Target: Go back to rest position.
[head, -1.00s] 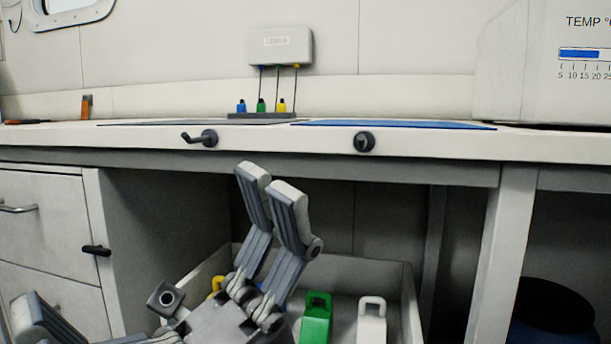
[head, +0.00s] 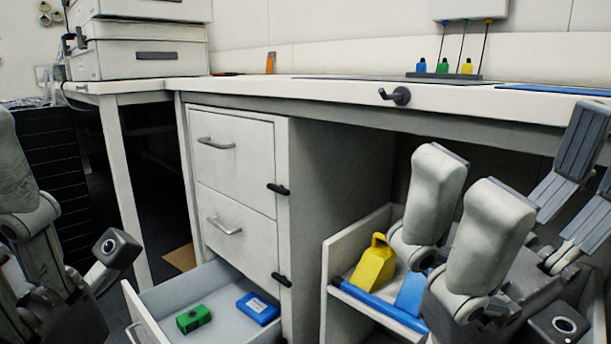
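My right gripper (head: 518,180) is at the right of the head view, in front of the under-counter opening. Its fingers are spread wide apart, with nothing seen between them, and its right side is cut by the picture edge. My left gripper (head: 20,190) is at the left edge, mostly cut off. Only part of its fingers and body shows, so its opening cannot be judged. No held object shows at either gripper.
An open lower drawer (head: 150,322) holds a green block (head: 194,319) and a blue block (head: 258,308). A bin (head: 340,262) under the counter (head: 340,92) holds a yellow handled piece (head: 374,263) and a blue piece (head: 411,291). A hook (head: 400,96) sticks out of the counter front.

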